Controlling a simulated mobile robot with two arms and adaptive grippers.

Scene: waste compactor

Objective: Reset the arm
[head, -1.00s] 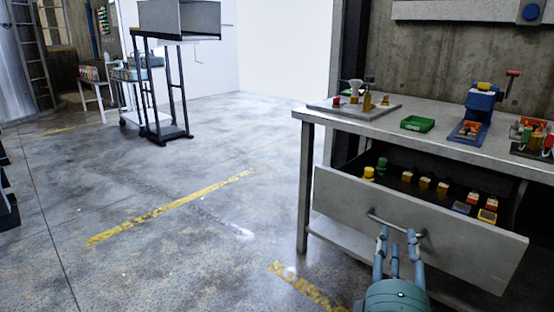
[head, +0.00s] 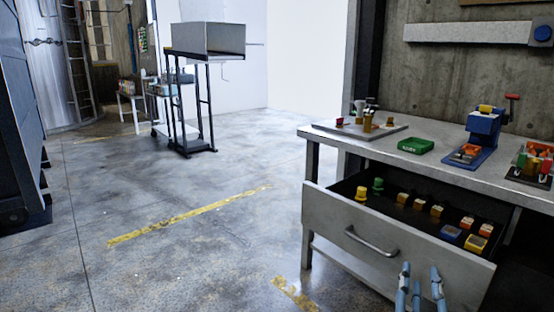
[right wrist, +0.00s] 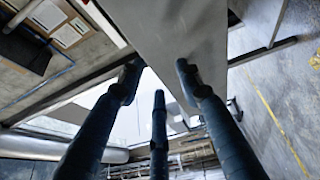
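My right gripper (head: 420,285) shows at the bottom right of the head view, in front of the lower right part of the drawer front. Its fingers are spread and hold nothing, apart from the metal drawer handle (head: 370,242), which is to their left. In the right wrist view its fingers (right wrist: 160,80) are also apart with nothing between them. The grey drawer (head: 335,222) under the workbench stands pulled out, with several small yellow, red, blue and green items inside. My left gripper is not in view.
The workbench (head: 325,127) carries a grey board (head: 390,130) with small parts, a green tray (head: 415,146) and a blue press (head: 484,122). A black stand with a grey box (head: 208,38) is at the back. Open floor (head: 180,245) lies to the left.

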